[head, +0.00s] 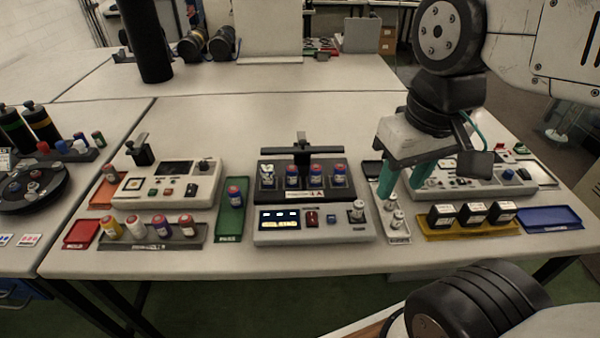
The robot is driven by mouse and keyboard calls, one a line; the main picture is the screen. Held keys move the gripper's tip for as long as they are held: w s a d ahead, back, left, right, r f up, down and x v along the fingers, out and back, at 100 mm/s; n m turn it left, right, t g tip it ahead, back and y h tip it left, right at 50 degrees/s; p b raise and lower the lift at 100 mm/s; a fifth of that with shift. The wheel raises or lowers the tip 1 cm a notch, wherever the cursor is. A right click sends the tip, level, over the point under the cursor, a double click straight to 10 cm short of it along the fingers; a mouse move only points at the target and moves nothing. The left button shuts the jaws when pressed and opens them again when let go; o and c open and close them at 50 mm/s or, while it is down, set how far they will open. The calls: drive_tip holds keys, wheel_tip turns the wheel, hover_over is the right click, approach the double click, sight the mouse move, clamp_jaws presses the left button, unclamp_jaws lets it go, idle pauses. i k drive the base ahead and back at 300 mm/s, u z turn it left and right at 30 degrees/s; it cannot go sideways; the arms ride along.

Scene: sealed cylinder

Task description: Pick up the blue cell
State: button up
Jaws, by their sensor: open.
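Several small blue-and-red cylinders could be the blue cell, and I cannot tell which one is meant. One stands in the green tray (235,195). Others stand in the dark rack (262,192) at the centre, such as a blue cylinder (291,176). My gripper (405,178) has teal fingers, points down and is open. It is right of the centre rack, over or near a narrow white tray (400,238) with small silver cylinders (397,220), apart from the blue cylinders.
A control box with a lit screen (279,217) stands at the front centre, with other boxes left (170,185) and right. A yellow tray (470,229) holds black blocks. A blue tray (550,219) and a red tray (81,234) look empty. A dark post rises behind.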

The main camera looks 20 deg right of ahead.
sight(268, 171)
drive_tip(key=z, duration=2.45)
drive_tip(key=k, duration=1.5)
drive_tip(key=u, duration=1.2)
drive_tip(key=i, duration=0.5)
drive_tip(key=u, duration=0.1)
